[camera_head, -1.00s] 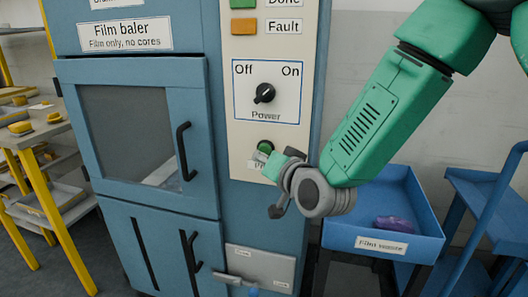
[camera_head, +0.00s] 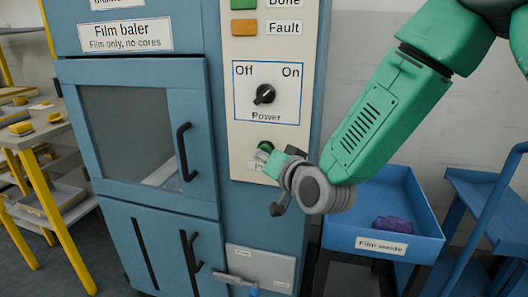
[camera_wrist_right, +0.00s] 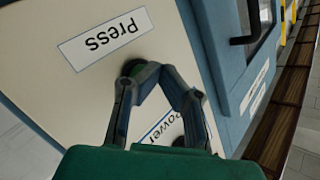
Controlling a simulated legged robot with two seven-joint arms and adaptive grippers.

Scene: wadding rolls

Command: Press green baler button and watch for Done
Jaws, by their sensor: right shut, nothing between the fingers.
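The film baler (camera_head: 214,135) is a blue cabinet with a pale control panel. Its round green button (camera_head: 266,147) sits low on the panel, above a partly covered label; in the right wrist view the button (camera_wrist_right: 132,68) is beside the label reading "Press" (camera_wrist_right: 105,39). My right gripper (camera_head: 273,163) is shut and empty, its tips just below and right of the button. In the wrist view its fingers (camera_wrist_right: 160,75) meet near the button and partly cover it; contact cannot be told. The green "Done" indicator (camera_head: 243,4) is cut by the top edge; whether it is lit is unclear. My left gripper is not in view.
An orange "Fault" indicator (camera_head: 244,27) and a black power knob (camera_head: 264,94) are above the button. The baler's window door (camera_head: 135,140) looks shut. A blue "Film waste" tray (camera_head: 420,245) holding a purple bundle (camera_head: 392,223) stands right. A yellow-framed shelf (camera_head: 38,195) stands left.

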